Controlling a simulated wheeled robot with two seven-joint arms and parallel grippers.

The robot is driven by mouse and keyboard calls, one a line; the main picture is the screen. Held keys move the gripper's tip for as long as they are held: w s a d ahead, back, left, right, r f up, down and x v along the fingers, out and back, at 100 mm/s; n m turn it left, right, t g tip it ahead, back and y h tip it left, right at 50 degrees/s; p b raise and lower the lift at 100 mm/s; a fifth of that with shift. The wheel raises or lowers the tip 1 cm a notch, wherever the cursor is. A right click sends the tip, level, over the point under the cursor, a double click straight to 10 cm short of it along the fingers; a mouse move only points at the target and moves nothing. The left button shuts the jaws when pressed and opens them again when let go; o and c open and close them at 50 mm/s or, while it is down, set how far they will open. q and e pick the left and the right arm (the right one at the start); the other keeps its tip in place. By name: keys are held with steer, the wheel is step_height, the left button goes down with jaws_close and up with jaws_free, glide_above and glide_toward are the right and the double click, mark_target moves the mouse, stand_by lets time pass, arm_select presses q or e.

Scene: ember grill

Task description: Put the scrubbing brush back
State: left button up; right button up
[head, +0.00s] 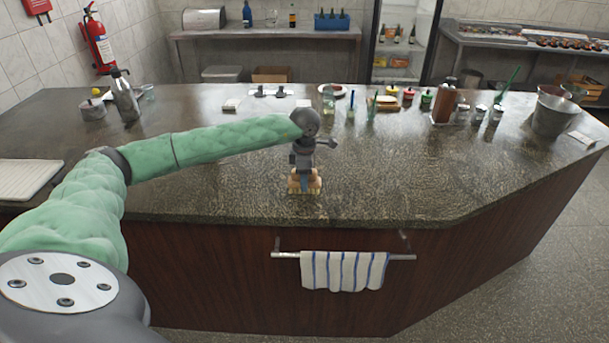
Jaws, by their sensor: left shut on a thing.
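My left arm reaches in from the left over the dark stone counter (230,190). Its gripper (304,176) points down near the counter's front edge, left of the picture's middle line or close to it. It is shut on the scrubbing brush (313,187), a small tan, wooden-looking block. The fingers hide the brush's middle. The brush is at or just above the counter top; I cannot tell whether it touches. My right gripper is not in view.
A striped towel (343,270) hangs on a rail on the counter front. A steel bottle (124,97) and white board (27,178) are left. Bottles and jars line the back; a steel bucket (551,115) stands right. Counter right of the gripper is clear.

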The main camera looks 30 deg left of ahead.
arm_select(q)
steer(key=shift+f, duration=0.15)
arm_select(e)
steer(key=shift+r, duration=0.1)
arm_select(q)
steer(key=o, duration=1)
steer(key=shift+c, duration=0.2)
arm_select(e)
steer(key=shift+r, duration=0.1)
arm_select(q)
steer(key=shift+r, duration=0.2)
steer(key=shift+r+b, duration=0.25)
steer(key=shift+b, duration=0.05)
step_height(320, 180, up, 11)
steer(key=b, duration=0.4)
steer(key=shift+r, duration=0.2)
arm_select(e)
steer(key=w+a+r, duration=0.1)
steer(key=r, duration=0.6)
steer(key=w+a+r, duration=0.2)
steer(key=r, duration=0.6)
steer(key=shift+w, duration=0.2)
